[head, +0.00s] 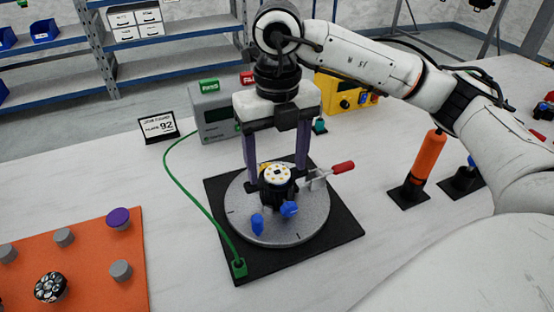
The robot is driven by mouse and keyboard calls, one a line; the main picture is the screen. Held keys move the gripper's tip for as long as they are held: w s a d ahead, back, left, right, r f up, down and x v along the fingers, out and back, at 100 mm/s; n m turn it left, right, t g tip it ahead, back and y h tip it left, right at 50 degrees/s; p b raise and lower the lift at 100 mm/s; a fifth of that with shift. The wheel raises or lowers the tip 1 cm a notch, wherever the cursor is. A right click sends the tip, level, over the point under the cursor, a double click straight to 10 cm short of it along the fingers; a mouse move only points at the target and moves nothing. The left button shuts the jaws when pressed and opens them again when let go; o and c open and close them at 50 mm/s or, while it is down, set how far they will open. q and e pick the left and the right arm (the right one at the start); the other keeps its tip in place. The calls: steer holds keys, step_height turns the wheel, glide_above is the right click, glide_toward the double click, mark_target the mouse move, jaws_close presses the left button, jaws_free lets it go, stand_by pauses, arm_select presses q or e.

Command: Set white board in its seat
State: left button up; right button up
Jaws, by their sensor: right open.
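The white board (278,173) is a small round disc with yellow dots. It shows at the top of a black can (276,193) that stands on a grey round turntable (298,222). It looks flat there, but I cannot tell whether it is fully down in its seat. My right gripper (277,170) points down over the can with its fingers spread wide, one to each side of the board. It is open, and I see nothing held between the fingers. My left gripper is not in view.
An orange mat (100,257) with several posts is left; an orange tool (428,155) stands right.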

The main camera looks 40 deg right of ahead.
step_height(320, 180, up, 10)
steer(key=p, duration=0.2)
steer(key=shift+r, duration=0.15)
stand_by(0.5)
